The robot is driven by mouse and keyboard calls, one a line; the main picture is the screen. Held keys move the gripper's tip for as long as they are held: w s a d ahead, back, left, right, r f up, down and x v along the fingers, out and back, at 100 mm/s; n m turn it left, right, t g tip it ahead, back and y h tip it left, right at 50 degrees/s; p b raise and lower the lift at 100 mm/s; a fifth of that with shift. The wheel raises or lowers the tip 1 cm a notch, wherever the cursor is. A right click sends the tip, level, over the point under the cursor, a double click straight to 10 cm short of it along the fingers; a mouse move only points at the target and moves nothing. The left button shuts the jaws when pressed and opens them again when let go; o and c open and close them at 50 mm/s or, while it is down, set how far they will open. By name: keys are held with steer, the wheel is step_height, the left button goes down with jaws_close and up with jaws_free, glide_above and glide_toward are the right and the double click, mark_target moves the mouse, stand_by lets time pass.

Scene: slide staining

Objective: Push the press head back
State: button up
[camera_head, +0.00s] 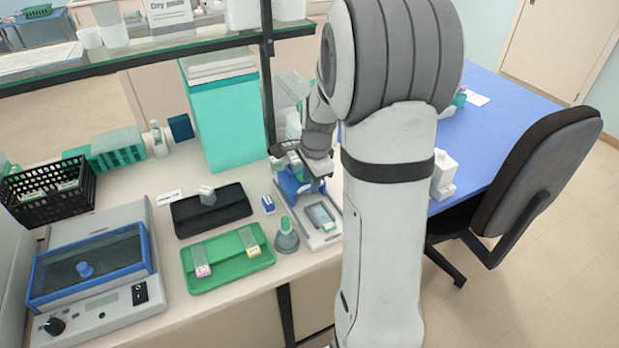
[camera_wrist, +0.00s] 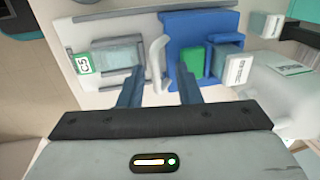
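A small press device with a pale base (camera_wrist: 80,38) and a blue body (camera_wrist: 208,22) is in front of my gripper (camera_wrist: 159,84) in the wrist view. A slide with a green-and-white C5 label (camera_wrist: 83,64) lies on the base, left of the fingers. A pale curved upright piece (camera_wrist: 157,62) stands between slide and blue body; I cannot tell whether it is the press head. My two fingers are apart with no held object visible between them. In the head view my gripper (camera_head: 300,160) is over the blue body (camera_head: 290,184); the slide (camera_head: 321,214) lies in front.
A teal box (camera_head: 224,120) and a shelf post (camera_head: 267,80) are behind.

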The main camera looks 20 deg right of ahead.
step_height(320, 180, up, 8)
steer(key=s, duration=0.1)
steer(key=shift+s+f+b, duration=0.15)
steer(key=shift+s+b, duration=0.1)
steer(key=shift+b, duration=0.1)
stand_by(0.3)
